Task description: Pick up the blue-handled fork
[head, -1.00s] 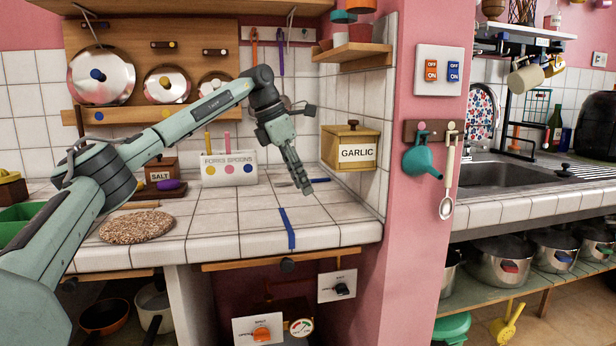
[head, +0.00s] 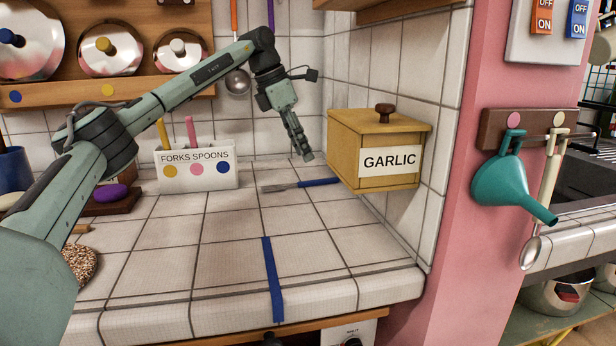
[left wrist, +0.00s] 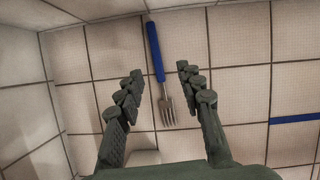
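The blue-handled fork (head: 301,185) lies flat on the white tiled counter (head: 215,262), left of the garlic box. Its tines point left and its blue handle points right in the head view. In the left wrist view the fork (left wrist: 156,58) lies between the fingers in the picture, with the tines toward me. My left gripper (head: 307,157) is open and empty, pointing down above the fork. In the left wrist view its two fingers (left wrist: 158,75) are spread apart on either side of the fork. My right gripper is not in view.
A wooden garlic box (head: 357,138) stands close to the handle end. A white forks and spoons holder (head: 197,178) stands left of the fork. A blue strip (head: 271,280) lies at the counter's front. The counter middle is clear. A pink wall post (head: 465,220) stands right.

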